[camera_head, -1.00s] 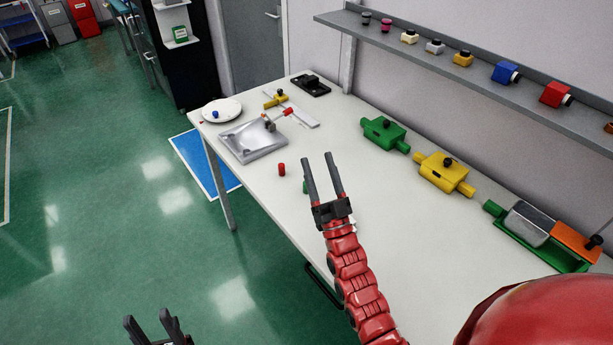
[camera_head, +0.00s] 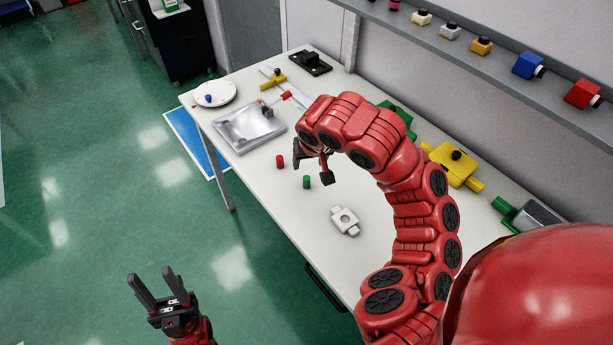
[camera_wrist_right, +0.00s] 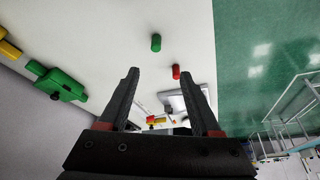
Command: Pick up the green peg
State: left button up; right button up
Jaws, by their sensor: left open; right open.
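The green peg (camera_head: 307,182) stands on the white table (camera_head: 255,185), just right of and nearer than a small red peg (camera_head: 280,161). My right gripper (camera_head: 312,170) is open and looks close to the green peg in the head view, with the arm arching over the table. In the right wrist view the green peg (camera_wrist_right: 156,43) lies beyond the open fingertips (camera_wrist_right: 166,78), not between them, and the jaws are empty. My left gripper (camera_head: 153,275) is open and empty, off the table over the green floor.
A white block with a round hole (camera_head: 345,221) lies nearer on the table. A metal tray (camera_head: 248,128) and a white plate (camera_head: 214,93) are at the far left. Green and yellow blocks (camera_head: 456,164) line the wall under a shelf (camera_head: 455,45).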

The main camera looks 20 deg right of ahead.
jog(key=b, duration=0.3)
send_near(307, 179)
notch_tip(307, 179, down, 3)
jog(key=shift+w+a+f, duration=0.35)
jog(key=shift+w, duration=0.25)
jog(key=shift+w+f, duration=0.15)
jog(key=shift+f, duration=0.1)
jog(key=shift+w+d+f+p, duration=0.2)
jog(key=shift+w+f+p, duration=0.1)
jog(key=shift+f+p, duration=0.45)
jog(key=x, duration=0.1)
jog(key=p+x, duration=0.1)
jog(key=shift+w+d+f, duration=0.25)
jog(key=shift+f, duration=0.05)
jog(key=shift+w+f+p, duration=0.25)
jog(key=shift+f+p, duration=0.1)
jog(key=shift+f, duration=0.2)
grip_shut()
